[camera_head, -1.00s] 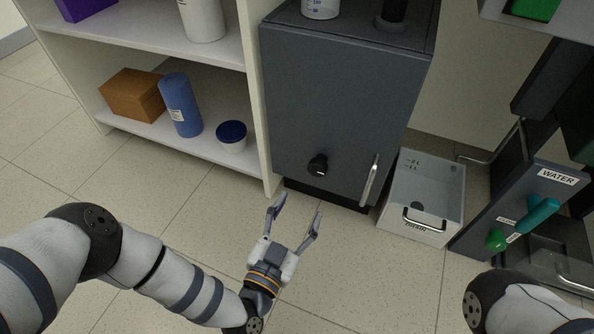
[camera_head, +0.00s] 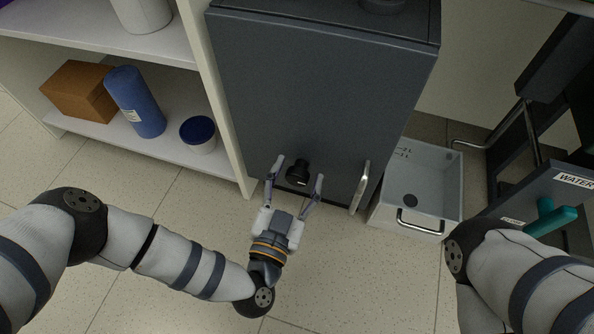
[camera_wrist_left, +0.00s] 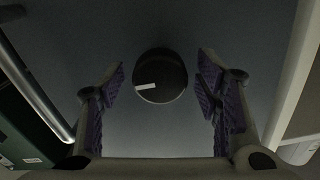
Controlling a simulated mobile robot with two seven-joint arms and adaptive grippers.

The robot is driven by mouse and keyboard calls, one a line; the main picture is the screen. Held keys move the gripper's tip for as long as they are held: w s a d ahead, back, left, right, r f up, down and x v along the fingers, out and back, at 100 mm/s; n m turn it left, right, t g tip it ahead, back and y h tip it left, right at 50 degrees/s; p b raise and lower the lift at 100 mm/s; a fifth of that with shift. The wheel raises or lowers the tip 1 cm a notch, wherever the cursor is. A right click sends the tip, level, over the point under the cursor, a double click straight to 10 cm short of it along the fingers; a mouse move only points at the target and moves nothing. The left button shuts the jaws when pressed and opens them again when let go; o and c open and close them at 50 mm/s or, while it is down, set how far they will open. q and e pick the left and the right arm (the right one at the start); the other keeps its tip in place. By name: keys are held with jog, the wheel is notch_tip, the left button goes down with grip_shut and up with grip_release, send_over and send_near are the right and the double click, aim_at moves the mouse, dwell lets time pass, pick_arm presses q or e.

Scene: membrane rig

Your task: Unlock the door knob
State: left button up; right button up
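The black round door knob (camera_head: 297,171) sits low on the dark grey cabinet door (camera_head: 320,95). In the left wrist view the knob (camera_wrist_left: 160,76) faces me, with a white mark pointing to the left. My left gripper (camera_head: 297,180) is open, with its fingers on either side of the knob. In the left wrist view the open fingers (camera_wrist_left: 165,90) stand apart from the knob with a gap on each side. My right arm shows at the lower right of the head view, but its gripper is out of view.
A vertical metal handle (camera_head: 361,187) is right of the knob. A grey drain bin (camera_head: 430,180) stands on the floor to the right. A white shelf (camera_head: 170,150) holding a blue cylinder (camera_head: 136,103) is at left. Floor in front is clear.

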pick_arm(q)
jog(key=c, duration=1.1)
